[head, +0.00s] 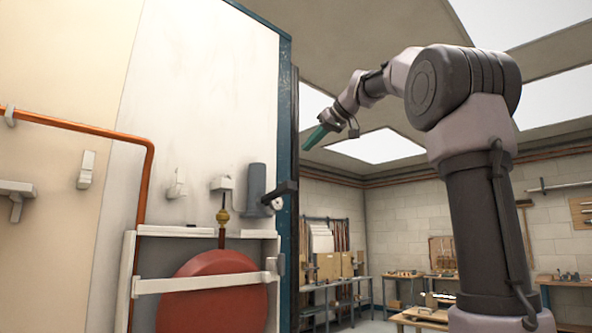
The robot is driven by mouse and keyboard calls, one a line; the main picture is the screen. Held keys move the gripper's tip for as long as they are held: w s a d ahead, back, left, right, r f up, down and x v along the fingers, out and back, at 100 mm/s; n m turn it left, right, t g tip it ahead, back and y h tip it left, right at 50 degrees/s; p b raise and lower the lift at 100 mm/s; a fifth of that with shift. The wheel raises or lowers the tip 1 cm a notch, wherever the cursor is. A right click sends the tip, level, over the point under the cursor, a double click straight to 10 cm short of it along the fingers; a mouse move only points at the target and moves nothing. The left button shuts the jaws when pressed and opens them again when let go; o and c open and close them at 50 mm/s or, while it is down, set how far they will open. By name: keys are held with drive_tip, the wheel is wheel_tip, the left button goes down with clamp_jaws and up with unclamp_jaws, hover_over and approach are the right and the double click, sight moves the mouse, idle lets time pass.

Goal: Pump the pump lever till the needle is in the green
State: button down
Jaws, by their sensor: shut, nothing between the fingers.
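A dark grey upright cylinder (256,184) is mounted on the white wall panel, right of centre. A short black bar (281,190) sticks out from its right side and looks like the pump lever. A small pale round part (277,204) sits just below the bar; I cannot tell whether it is the gauge. No needle or green zone can be made out. My gripper (306,147), with green fingers, is shut and empty. It is high in the picture, above and right of the bar, apart from it.
A red round tank (214,294) sits in a white frame (202,232) below a brass fitting (223,216). An orange pipe (90,127) runs along the left wall. The panel ends at a blue post (286,110). Workbenches (340,285) stand far behind.

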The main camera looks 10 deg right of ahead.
hover_over(291, 182)
drive_tip(key=w, duration=0.1)
drive_tip(key=f, duration=0.4)
drive_tip(key=shift+w+d+f, duration=0.1)
drive_tip(key=shift+w+d, duration=0.1)
drive_tip(key=f, duration=0.3)
drive_tip(key=shift+s+d, duration=0.1)
drive_tip(key=shift+s, duration=0.1)
drive_tip(key=shift+w+f, duration=0.1)
drive_tip(key=shift+f, duration=0.45)
drive_tip(key=shift+f, duration=0.1)
